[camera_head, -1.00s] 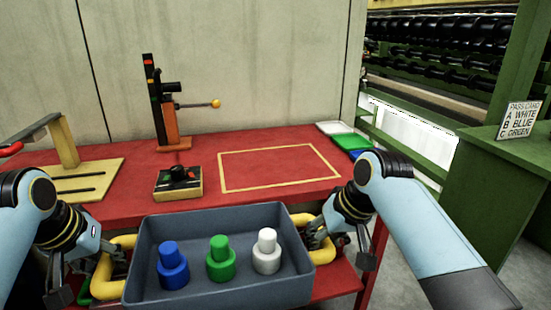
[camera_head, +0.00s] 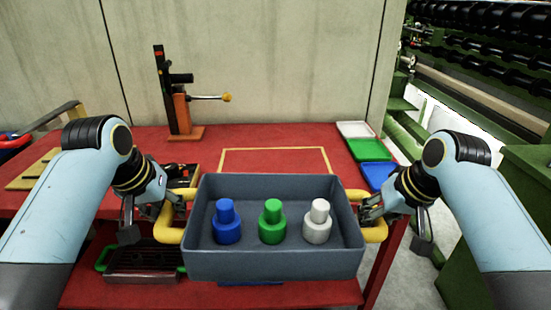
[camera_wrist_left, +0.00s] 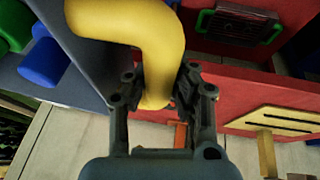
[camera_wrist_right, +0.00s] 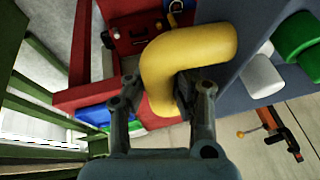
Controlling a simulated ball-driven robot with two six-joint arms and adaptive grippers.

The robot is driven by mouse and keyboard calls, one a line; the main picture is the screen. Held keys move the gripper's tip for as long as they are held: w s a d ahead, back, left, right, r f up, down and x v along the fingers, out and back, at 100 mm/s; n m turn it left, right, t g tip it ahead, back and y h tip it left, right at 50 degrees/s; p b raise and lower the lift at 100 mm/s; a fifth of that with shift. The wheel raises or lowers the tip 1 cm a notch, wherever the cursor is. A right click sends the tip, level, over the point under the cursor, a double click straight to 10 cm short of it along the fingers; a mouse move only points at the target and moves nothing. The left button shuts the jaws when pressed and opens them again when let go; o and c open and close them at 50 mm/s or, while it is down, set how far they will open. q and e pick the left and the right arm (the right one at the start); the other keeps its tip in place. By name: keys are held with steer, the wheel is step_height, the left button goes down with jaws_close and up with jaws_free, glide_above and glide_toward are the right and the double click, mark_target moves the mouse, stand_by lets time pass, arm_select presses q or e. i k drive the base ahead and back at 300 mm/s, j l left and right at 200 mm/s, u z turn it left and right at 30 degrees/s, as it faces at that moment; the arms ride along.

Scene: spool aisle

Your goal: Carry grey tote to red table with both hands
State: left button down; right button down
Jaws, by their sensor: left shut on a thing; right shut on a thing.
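The grey tote (camera_head: 275,265) is held up in front of the red table (camera_head: 290,138), covering part of its front edge in the head view. Blue (camera_head: 227,222), green (camera_head: 271,222) and white (camera_head: 317,221) stepped pieces stand upright in a row inside it. My left gripper (camera_head: 168,212) is shut on the tote's left yellow handle, which also shows in the left wrist view (camera_wrist_left: 135,35). My right gripper (camera_head: 375,212) is shut on the right yellow handle, seen in the right wrist view (camera_wrist_right: 190,60). The tote looks about level.
A yellow outline (camera_head: 275,150) marks a bare patch of tabletop behind the tote. White (camera_head: 355,130), green (camera_head: 369,149) and blue (camera_head: 379,175) trays line the right edge. A black-and-orange fixture (camera_head: 180,100) stands at the back left. A green-handled crate (camera_head: 140,262) sits on the lower shelf.

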mark_target(274, 169)
steer(key=i, duration=0.95)
